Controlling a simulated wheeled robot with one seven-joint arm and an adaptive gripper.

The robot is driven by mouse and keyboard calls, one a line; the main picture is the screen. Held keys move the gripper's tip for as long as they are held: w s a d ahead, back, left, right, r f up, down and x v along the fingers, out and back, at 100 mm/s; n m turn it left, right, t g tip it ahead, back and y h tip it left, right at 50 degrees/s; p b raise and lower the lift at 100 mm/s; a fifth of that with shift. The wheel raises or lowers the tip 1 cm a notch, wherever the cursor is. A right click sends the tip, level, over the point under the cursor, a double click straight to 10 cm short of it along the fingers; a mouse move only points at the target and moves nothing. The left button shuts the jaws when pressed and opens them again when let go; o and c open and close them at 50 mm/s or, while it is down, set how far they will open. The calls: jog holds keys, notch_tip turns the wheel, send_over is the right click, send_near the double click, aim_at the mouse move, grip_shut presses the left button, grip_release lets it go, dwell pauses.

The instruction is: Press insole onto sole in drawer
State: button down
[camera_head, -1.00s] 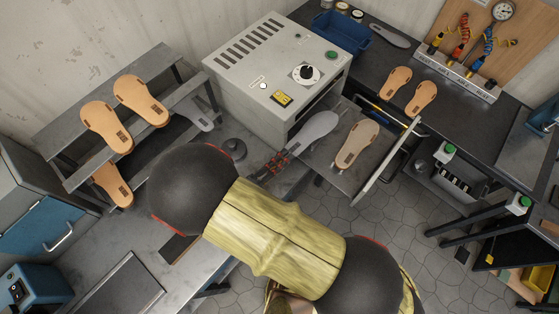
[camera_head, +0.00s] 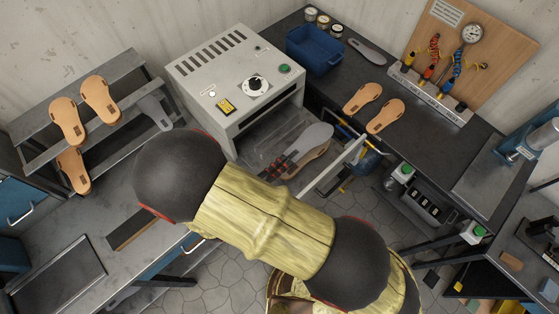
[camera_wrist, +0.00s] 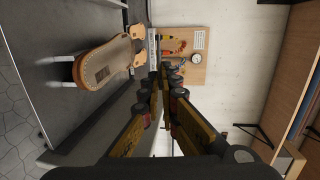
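A grey insole (camera_head: 316,136) shows in the head view, its near end at my gripper (camera_head: 287,165). The insole covers part of the sole, whose lower right edge shows. I cannot tell whether they touch. In the wrist view my fingers (camera_wrist: 163,85) are close together, and a tan sole (camera_wrist: 103,62) shows to their left.
The grey machine (camera_head: 215,85) stands directly behind the drawer. A white bar (camera_head: 333,165) runs along the drawer's right end. Two tan soles (camera_head: 362,97) and a blue bin (camera_head: 314,48) are on the dark counter. A stepped rack (camera_head: 85,150) with several soles is at left.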

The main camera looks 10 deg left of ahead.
jog(key=f+b, duration=0.6)
jog(key=b, duration=0.1)
jog(key=shift+a+f, duration=0.2)
jog(key=shift+f, duration=0.15)
jog(key=c, duration=2)
grip_release()
jog(key=shift+o, duration=0.2)
jog(key=shift+s+a, duration=0.1)
jog(key=shift+s, duration=0.05)
jog(key=shift+p+v, duration=1.3)
jog(key=shift+v, duration=1.55)
jog(key=shift+f, duration=0.15)
